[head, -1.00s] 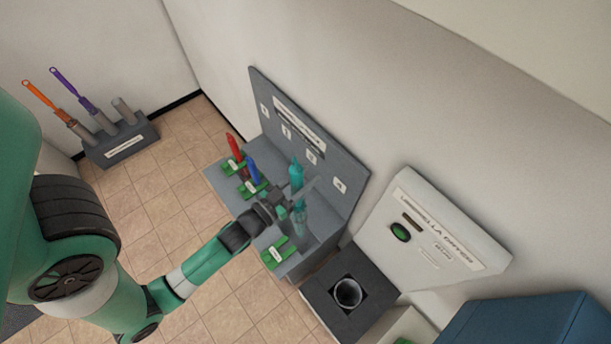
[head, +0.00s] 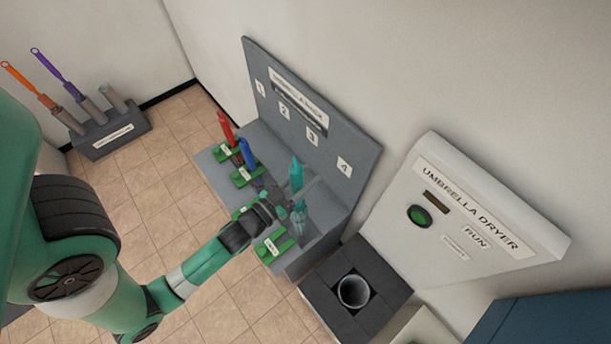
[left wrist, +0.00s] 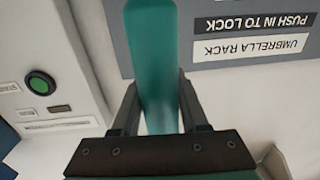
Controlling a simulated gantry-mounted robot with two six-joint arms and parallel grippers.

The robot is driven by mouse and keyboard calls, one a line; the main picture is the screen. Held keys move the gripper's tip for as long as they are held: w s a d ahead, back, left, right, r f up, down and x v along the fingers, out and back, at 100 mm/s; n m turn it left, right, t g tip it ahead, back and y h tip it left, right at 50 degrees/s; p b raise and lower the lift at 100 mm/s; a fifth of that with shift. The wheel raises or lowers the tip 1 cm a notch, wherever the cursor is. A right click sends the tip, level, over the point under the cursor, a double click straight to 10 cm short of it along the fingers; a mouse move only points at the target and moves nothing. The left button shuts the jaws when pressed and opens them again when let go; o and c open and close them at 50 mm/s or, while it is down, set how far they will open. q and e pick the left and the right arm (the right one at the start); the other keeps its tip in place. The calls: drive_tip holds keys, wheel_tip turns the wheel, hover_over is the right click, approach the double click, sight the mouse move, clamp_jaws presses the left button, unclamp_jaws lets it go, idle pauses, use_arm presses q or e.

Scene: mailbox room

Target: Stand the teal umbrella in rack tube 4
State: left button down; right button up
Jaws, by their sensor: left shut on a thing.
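The teal umbrella (head: 297,174) is upright at the rack, near the tube 4 end. My left gripper (head: 284,207) is shut on it. In the left wrist view the teal umbrella (left wrist: 153,55) runs between the two fingers of the left gripper (left wrist: 158,105). The grey umbrella rack (head: 357,147) has number plates 1 to 4 on its back panel. More teal shows below the fingers, through what looks like a clear tube; whether its tip is inside tube 4 I cannot tell. My right gripper is not in view.
A red umbrella (head: 225,127) and a blue umbrella (head: 247,152) stand in rack tubes 1 and 2. Green tabs, such as the front one (head: 273,246), line the rack front. The umbrella dryer (head: 460,205) with its round opening is to the right. Another holder (head: 108,142) stands back left.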

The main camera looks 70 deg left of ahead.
use_arm(q)
wheel_tip(320, 180, down, 20)
drive_tip(key=b, duration=1.8)
drive_tip(key=shift+b, duration=0.4)
drive_tip(key=shift+c, duration=1.8)
unclamp_jaws()
drive_tip(key=shift+f, duration=0.1)
wheel_tip(320, 180, up, 30)
drive_tip(key=p, duration=3)
drive_tip(key=shift+r, duration=0.25)
